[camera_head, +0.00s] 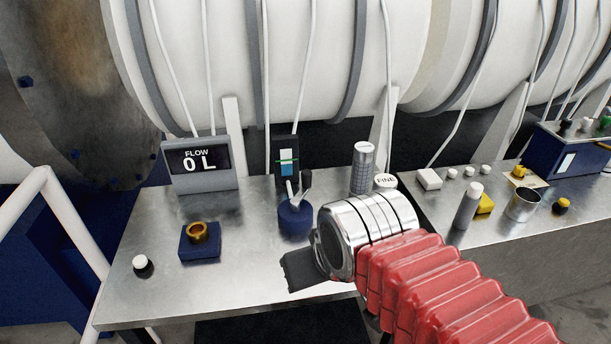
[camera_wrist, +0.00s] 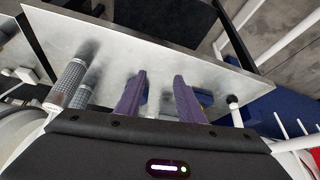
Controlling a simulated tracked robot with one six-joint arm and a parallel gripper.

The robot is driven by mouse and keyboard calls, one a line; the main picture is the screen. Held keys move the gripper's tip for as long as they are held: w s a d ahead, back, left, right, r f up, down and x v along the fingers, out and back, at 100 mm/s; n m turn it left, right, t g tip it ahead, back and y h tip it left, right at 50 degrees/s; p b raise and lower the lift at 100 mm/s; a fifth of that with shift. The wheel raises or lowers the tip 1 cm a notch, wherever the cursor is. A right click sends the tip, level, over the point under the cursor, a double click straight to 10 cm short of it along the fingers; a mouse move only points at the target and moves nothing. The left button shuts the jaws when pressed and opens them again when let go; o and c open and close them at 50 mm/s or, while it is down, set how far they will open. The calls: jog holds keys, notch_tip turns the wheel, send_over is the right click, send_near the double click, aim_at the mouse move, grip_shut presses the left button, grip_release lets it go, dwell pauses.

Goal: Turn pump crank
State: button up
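The pump crank (camera_head: 294,216) appears to be the round blue base with a grey handle standing up from it, on the metal bench in the head view. My gripper (camera_head: 300,268) is in front of it, just left of my silver wrist, apart from it in the picture. In the wrist view my gripper (camera_wrist: 160,76) has its two purple fingers spread with nothing held between them. A bit of blue beside the left finger may be the crank base, mostly hidden. The flow display (camera_head: 200,162) behind left reads 0 L.
A blue block (camera_head: 200,250) with a brass ring and a white-topped knob (camera_head: 140,264) stand left. A gauge (camera_head: 286,160) is behind the crank. A ribbed cylinder (camera_head: 362,168) and a knob marked FINE (camera_head: 385,181) stand right. The bench (camera_head: 150,310) is bare at front left.

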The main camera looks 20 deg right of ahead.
jog(key=shift+o, duration=0.8)
jog(key=shift+w+r, duration=0.3)
jog(key=shift+r, duration=0.1)
jog(key=w+d+r+n+g, duration=0.1)
jog(key=w+d+r+n, duration=0.1)
jog(key=w+r, duration=0.5)
jog(key=w+d+r+n+g, duration=0.1)
jog(key=w+d+r+g, duration=0.15)
jog(key=w, duration=0.75)
jog(key=n+g, duration=0.2)
jog(key=n, duration=0.2)
send_over(307, 172)
notch_tip(307, 172, down, 3)
jog(key=shift+a+f, duration=0.15)
jog(key=shift+a, duration=0.05)
jog(key=f, duration=1.3)
jog(key=shift+w+d+f, duration=0.1)
jog(key=shift+d+f, duration=0.1)
jog(key=shift+f, duration=0.2)
